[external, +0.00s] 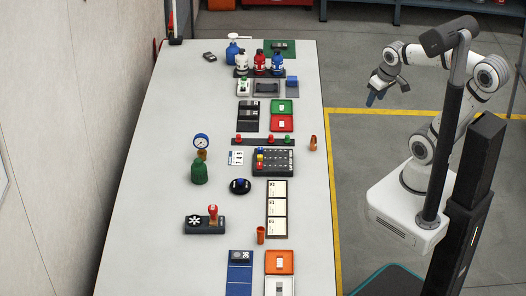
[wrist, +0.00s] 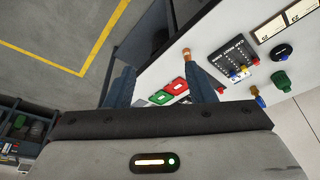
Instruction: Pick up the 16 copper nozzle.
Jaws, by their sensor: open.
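A copper-coloured piece (external: 313,142) stands near the right edge of the white table, beside the black rack. It also shows in the wrist view (wrist: 187,52), close to the tip of one finger in the picture but well beyond it. The number 16 cannot be read on either piece. My gripper (external: 375,99) is open and empty, raised over the floor to the right of the table. Its two blue-grey fingers are spread in the wrist view (wrist: 158,64).
The table (external: 150,150) holds a black rack (external: 273,162) with coloured pieces, green (external: 282,106) and red (external: 281,123) trays, a gauge (external: 201,142) and a green bottle (external: 199,172). The table's right margin is mostly clear. Open floor lies between the table and my base.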

